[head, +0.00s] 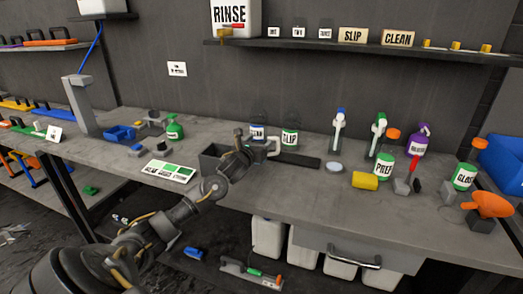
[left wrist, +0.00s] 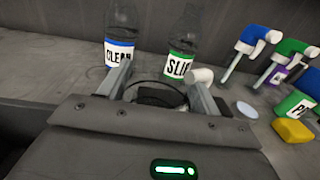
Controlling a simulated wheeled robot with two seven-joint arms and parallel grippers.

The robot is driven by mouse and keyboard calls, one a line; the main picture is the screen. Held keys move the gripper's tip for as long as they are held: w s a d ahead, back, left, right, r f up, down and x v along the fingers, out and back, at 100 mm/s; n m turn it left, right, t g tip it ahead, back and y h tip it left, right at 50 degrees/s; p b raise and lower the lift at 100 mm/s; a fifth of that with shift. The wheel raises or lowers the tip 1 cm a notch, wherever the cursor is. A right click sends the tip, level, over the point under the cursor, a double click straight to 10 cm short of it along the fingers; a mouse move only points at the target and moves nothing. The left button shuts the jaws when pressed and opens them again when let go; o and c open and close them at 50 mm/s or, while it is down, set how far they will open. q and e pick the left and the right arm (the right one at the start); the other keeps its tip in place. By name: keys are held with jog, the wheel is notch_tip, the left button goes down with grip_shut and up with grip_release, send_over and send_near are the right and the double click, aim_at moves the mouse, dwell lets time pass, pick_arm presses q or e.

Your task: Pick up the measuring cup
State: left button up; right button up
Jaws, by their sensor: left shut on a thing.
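The measuring cup is mostly hidden behind my gripper in the head view, where its pale handle (head: 274,147) sticks out to the right. In the left wrist view the round rim of the cup (left wrist: 157,87) shows between the fingers, with the white handle (left wrist: 202,75) by the right finger. My left gripper (head: 257,143) is shut on the cup over the bench, in front of the CLEAN and SLIP bottles. Its two fingers (left wrist: 160,90) stand on either side of the cup. I cannot tell whether the cup touches the bench. My right gripper is out of view.
The CLEAN bottle (head: 258,133) and SLIP bottle (head: 290,138) stand close behind. A dark flat strip (head: 299,160) and a pale round disc (head: 334,168) lie to the right. Spray bottles, a yellow sponge (head: 365,181) and the PREP pot (head: 385,167) stand further right on the grey bench (head: 300,195).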

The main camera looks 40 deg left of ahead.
aim_at(251, 139)
pick_arm(q)
jog(key=s+r, duration=0.4)
jog(key=shift+a+r, duration=0.15)
jog(key=shift+r, duration=0.1)
jog(key=s+r+b, duration=0.1)
jog(key=s+r, duration=0.2)
jog(key=s, duration=0.6)
jog(key=shift+a+r+b, duration=0.3)
jog(key=shift+a+b, duration=0.05)
jog(key=shift+a, duration=0.05)
